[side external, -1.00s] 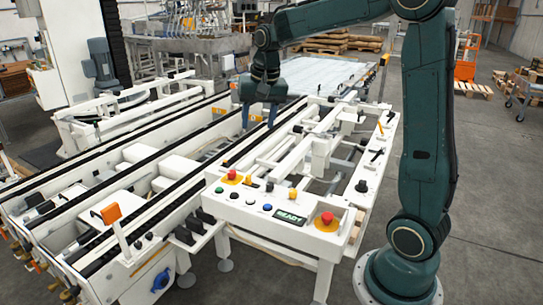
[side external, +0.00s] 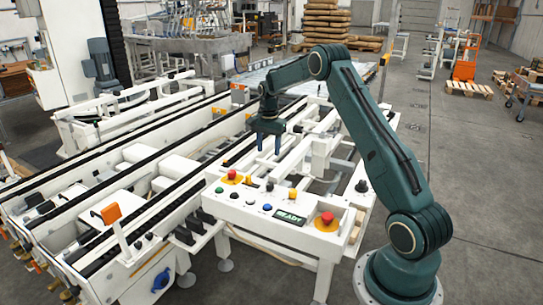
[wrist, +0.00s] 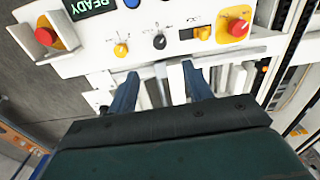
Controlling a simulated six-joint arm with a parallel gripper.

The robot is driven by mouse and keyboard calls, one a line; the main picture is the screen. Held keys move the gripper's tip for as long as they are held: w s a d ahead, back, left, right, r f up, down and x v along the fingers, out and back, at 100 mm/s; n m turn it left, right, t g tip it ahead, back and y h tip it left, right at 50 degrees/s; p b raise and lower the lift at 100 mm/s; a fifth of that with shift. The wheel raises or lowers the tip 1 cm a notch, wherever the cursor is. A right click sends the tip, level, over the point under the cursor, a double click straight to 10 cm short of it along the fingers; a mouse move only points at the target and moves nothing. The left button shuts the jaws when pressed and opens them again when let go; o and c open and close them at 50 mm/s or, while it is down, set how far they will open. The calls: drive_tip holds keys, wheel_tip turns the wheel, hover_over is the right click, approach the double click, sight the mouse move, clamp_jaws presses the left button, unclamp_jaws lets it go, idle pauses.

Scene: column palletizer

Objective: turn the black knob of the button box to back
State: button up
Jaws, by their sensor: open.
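The white button box (side external: 255,220) stands at the front of the line, with its controls on top. Its black knob (side external: 270,186) sits near the far edge, left of a yellow knob (side external: 292,194). In the wrist view the black knob (wrist: 160,41) is ahead of my fingers, with a small pale mark on it; which way it points is too small to tell. My gripper (side external: 269,151) hangs above and behind the box, fingers down, open and empty. In the wrist view my gripper (wrist: 160,72) has its two blue fingers apart, roughly in line with the black knob and not touching it.
Red emergency stops (side external: 327,218) and (side external: 231,175) flank the controls. A READY display (side external: 290,217) and a blue button (side external: 267,207) lie on the near side. White rails (side external: 320,150) run behind the box. Another black knob (side external: 362,186) is farther right.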

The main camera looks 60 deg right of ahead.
sight(270, 184)
drive_tip(key=shift+d+f, duration=0.45)
drive_tip(key=shift+f, duration=0.15)
wheel_tip(270, 184, down, 14)
drive_tip(key=shift+r, duration=0.15)
idle(0.4)
drive_tip(key=c, duration=1)
drive_tip(key=shift+o, duration=0.2)
